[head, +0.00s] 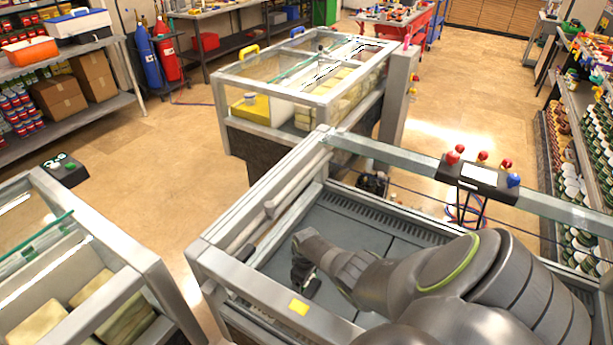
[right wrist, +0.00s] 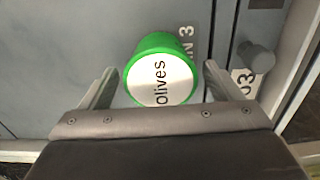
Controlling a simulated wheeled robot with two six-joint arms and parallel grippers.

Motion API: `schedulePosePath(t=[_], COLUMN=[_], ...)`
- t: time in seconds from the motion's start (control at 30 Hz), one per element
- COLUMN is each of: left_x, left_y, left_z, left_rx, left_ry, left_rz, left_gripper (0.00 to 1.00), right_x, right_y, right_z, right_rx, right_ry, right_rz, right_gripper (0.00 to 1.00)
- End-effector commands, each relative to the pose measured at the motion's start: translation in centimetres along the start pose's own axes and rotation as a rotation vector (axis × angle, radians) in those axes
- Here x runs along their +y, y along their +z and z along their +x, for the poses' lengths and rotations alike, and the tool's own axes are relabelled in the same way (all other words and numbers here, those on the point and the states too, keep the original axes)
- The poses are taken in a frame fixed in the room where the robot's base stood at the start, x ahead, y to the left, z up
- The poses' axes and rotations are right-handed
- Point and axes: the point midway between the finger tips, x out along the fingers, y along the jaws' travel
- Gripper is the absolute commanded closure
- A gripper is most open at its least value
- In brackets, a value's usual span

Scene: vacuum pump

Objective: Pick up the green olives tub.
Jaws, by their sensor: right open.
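The green olives tub (right wrist: 161,84) shows in the right wrist view, with a green rim and a white face lettered "olives". My right gripper (right wrist: 159,71) is open, with one finger on either side of the tub and a visible gap on each side. I cannot tell how far the fingers are above or around it. In the head view my right gripper (head: 303,270) reaches down into a metal-framed case (head: 372,240); the tub is hidden there. My left gripper is not in view.
The case's metal frame (head: 225,262) rises on the left of the arm, and a glass rail with a knob panel (head: 478,178) runs behind it. In the wrist view a grey knob (right wrist: 256,58) sits right of the tub. The grey floor left of the tub is clear.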

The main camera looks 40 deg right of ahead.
Motion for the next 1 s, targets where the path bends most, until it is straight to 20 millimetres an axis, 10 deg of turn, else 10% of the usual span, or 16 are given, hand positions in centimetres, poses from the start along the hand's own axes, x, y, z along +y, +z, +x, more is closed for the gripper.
schedulePosePath(t=[0.3,0.7,1.0], left_x=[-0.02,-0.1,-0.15], left_y=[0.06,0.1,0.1], left_z=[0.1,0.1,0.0], left_rx=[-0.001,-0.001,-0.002], left_ry=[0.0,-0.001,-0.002], left_rz=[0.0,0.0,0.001], left_gripper=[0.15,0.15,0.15], right_x=[-0.03,-0.03,0.01], right_y=[0.02,0.03,-0.02], right_z=[0.25,0.25,0.06], right_rx=[0.0,0.0,0.001], right_ry=[0.0,0.0,0.0], right_rz=[0.0,0.0,0.0], right_gripper=[0.14,0.67,0.68])
